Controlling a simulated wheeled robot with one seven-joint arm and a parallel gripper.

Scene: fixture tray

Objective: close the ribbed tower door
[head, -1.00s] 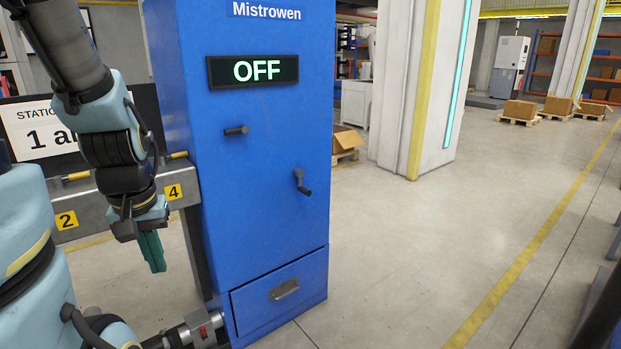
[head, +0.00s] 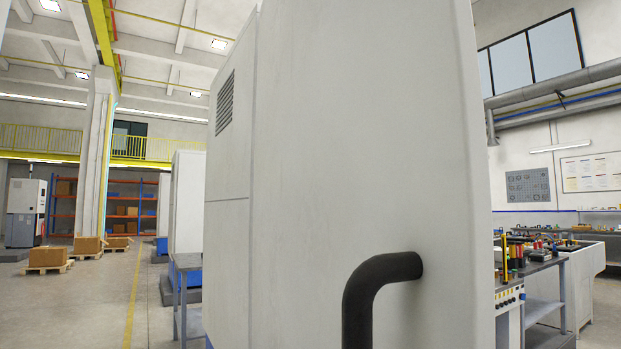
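I cannot make out a ribbed tower door in the head view. A tall white cabinet (head: 350,140) fills the middle of the view close in front of me. A thick black bent tube (head: 364,285) comes out of its lower right face and runs down out of the frame. A louvred vent (head: 225,103) sits high on the cabinet's left side. My gripper is not in view.
Open floor (head: 100,300) with a yellow line lies to the left. Boxes on pallets (head: 87,245) and an orange shelf rack (head: 125,205) stand farther back. A workbench with tools (head: 540,265) is at the right.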

